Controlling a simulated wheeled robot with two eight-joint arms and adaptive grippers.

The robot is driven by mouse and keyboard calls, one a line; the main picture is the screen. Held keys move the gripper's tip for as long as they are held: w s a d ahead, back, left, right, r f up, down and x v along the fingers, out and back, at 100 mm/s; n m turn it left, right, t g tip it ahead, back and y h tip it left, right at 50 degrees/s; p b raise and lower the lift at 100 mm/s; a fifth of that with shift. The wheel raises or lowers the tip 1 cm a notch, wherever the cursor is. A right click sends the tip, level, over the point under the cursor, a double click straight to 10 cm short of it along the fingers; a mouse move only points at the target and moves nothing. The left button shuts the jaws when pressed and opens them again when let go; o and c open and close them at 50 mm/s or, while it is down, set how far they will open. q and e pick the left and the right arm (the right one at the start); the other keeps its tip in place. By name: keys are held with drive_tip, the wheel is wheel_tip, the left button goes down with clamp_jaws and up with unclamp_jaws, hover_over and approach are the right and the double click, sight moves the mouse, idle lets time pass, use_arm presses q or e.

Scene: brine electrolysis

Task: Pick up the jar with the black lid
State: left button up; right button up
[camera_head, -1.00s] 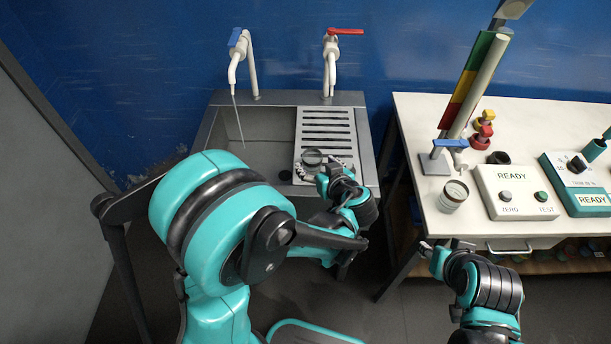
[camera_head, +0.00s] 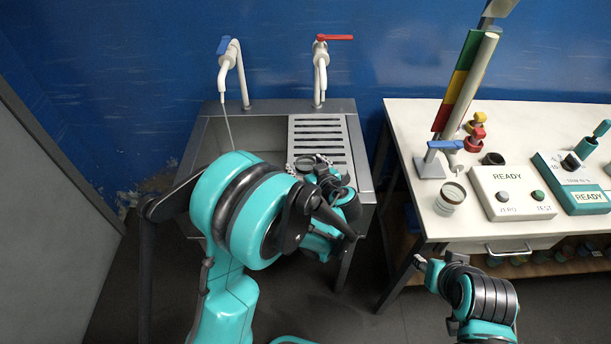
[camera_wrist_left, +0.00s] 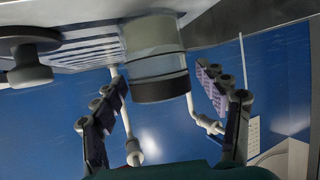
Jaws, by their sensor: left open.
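The jar with the black lid stands on the slotted drainboard of the sink. In the head view only its dark lid (camera_head: 307,163) shows clearly, and my left arm hides the rest. In the left wrist view, which looks upside down, the clear jar (camera_wrist_left: 152,45) and its black lid (camera_wrist_left: 160,90) sit between my two fingers. My left gripper (camera_head: 308,170) is open around the jar, with a gap on each side in the wrist view (camera_wrist_left: 160,105). My right gripper (camera_head: 436,263) is away from the jar, low before the white table; its jaws are too small to read.
The sink (camera_head: 345,108) has a blue-handled tap (camera_head: 228,60) and a red-handled tap (camera_head: 320,65) behind the jar. A dark knobbed object (camera_wrist_left: 28,60) is beside the jar in the wrist view. The white table (camera_head: 410,115) at right holds a glass cup (camera_head: 450,198) and instrument boxes.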

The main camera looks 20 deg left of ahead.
use_arm(q)
drive_tip(key=c, duration=1.4)
drive_tip(key=shift+r, duration=0.1)
